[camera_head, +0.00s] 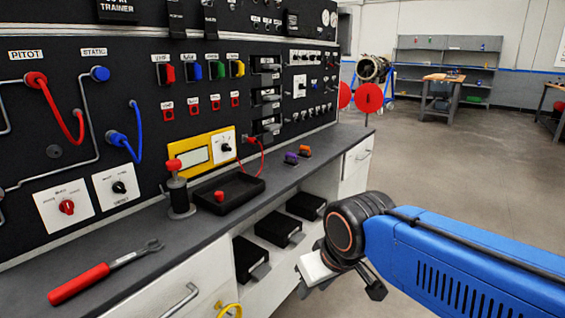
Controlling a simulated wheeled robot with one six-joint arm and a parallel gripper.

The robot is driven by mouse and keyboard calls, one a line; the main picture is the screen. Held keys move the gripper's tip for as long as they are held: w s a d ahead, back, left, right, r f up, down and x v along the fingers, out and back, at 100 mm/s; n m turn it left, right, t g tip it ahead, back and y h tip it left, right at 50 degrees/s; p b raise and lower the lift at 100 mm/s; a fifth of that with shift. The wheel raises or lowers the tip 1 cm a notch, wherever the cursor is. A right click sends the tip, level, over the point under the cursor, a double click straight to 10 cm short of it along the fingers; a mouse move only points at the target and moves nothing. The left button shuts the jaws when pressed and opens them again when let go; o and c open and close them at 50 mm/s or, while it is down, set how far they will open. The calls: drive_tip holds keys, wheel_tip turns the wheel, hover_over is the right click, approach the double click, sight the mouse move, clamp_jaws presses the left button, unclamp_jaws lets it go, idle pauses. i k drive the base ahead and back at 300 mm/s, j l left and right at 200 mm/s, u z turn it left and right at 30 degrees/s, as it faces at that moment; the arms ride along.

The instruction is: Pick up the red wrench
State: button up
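The red wrench (105,272) lies flat on the dark counter at the lower left. It has a red handle and a grey metal head that points to the upper right. My gripper (318,285) is at the end of my blue arm at the lower right, in front of the cabinet and below the counter edge. It is well to the right of the wrench and does not touch it. A white part and dark parts show at its end, but its fingers are not clear enough to tell whether they are open or shut.
A black tray (229,191) and a dark stand with a red top (178,187) are on the counter behind the wrench. The trainer panel (130,110) rises behind the counter. Cabinet handles (180,300) and black bins (279,228) are below. Open floor lies to the right.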

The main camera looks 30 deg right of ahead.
sight(67, 291)
drive_tip(key=z, duration=0.25)
drive_tip(key=u, duration=1.35)
drive_tip(key=z, duration=1.35)
drive_tip(key=u, duration=1.35)
